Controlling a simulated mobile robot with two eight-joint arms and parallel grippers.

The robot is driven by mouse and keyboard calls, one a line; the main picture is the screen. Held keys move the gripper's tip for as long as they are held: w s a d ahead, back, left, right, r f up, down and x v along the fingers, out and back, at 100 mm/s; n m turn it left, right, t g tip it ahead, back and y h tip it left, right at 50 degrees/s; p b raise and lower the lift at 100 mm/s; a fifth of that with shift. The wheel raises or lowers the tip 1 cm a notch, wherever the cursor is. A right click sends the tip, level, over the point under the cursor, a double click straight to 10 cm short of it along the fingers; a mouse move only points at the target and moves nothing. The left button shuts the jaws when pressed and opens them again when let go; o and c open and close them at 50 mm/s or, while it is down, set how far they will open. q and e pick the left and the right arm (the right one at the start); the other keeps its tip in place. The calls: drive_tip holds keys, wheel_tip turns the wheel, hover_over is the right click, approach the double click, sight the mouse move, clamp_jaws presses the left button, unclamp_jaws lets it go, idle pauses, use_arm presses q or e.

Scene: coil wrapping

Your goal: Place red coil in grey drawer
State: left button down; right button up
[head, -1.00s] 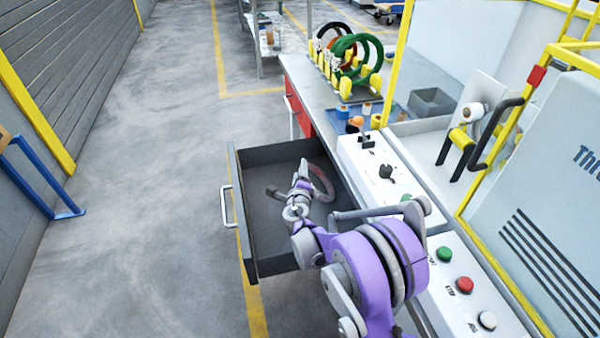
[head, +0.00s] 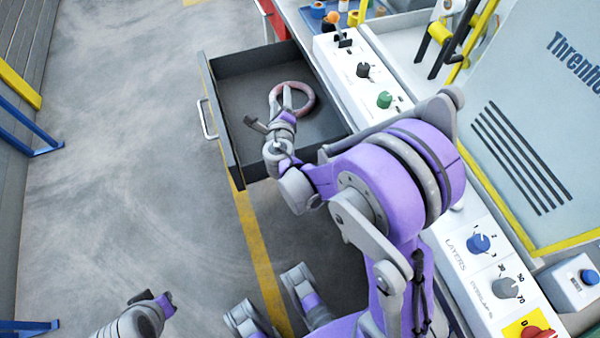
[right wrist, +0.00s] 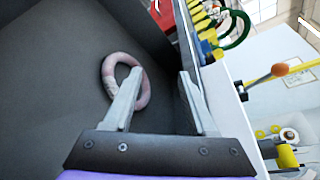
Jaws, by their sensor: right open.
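The red coil (head: 312,99), a pinkish-red ring, is inside the open grey drawer (head: 225,69). In the right wrist view the coil (right wrist: 108,77) shows over the dark drawer floor, partly covered by one finger. My right gripper (head: 280,94) is over the drawer at the coil's left side. In the right wrist view its fingers (right wrist: 160,73) are apart, with nothing gripped between them. Whether a finger touches the coil or passes through its ring is unclear. Part of my left wrist (head: 148,299) shows at the lower left; its fingers cannot be made out.
The control panel (head: 335,68) with knobs runs along the drawer's right side. A machine with a slotted grey cover (head: 515,150) stands at the right. Open floor (head: 130,150) lies left of the drawer. The green coil (right wrist: 236,30) stands outside the drawer.

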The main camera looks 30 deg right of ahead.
drive_tip(key=s+a+m+g+y, duration=0.2)
drive_tip(key=s+m+g, duration=0.3)
drive_tip(key=s+m, duration=1.4)
drive_tip(key=s+a+f+m+g+y, duration=0.3)
drive_tip(key=s+a+m+y, duration=0.3)
drive_tip(key=m, duration=1.5)
drive_tip(key=s+a, duration=0.4)
drive_tip(key=shift+f+g, duration=0.15)
drive_tip(key=shift+g, duration=0.15)
drive_tip(key=shift+s, duration=0.1)
